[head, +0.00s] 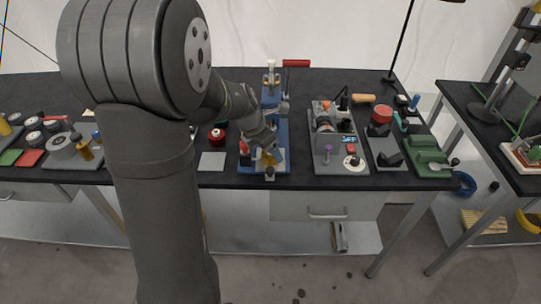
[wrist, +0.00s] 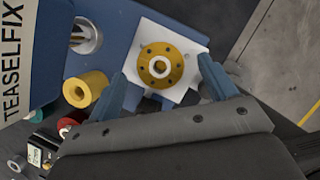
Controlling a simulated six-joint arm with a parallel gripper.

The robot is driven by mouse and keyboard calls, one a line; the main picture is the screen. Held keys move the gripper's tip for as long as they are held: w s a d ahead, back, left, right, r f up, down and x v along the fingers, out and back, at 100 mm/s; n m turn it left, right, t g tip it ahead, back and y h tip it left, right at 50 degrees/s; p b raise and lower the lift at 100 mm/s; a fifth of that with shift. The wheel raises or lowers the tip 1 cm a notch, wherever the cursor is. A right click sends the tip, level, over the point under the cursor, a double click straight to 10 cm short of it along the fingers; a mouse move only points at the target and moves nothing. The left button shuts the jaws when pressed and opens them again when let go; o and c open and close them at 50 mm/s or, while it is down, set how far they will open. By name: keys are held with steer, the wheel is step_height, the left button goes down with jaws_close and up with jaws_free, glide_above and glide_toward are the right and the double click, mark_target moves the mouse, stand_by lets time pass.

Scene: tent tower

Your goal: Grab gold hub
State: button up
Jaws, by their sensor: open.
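The gold hub (wrist: 148,52), a round flange with a ring of small holes and a pale centre, sits on a white square plate (wrist: 193,44) in the wrist view. My gripper (wrist: 164,72) is open, with one blue finger on each side of the hub's near part and a gap to it on both sides. In the head view my gripper (head: 266,150) is over the front of the blue press fixture (head: 283,130), and a bit of gold shows by it. Height above the hub is hard to tell.
A gold cylinder with a bore (wrist: 85,90) lies left of the hub, near my left finger. A round metal-rimmed opening (wrist: 86,36) is in the blue base. A grey machine plate (head: 325,160) stands right of the fixture, and a light grey square (head: 212,161) lies left.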

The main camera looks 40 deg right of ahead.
steer(key=shift+x, duration=0.8)
steer(key=shift+c, duration=0.5)
steer(key=c, duration=1.1)
steer(key=shift+o, duration=0.2)
steer(key=shift+r, duration=0.1)
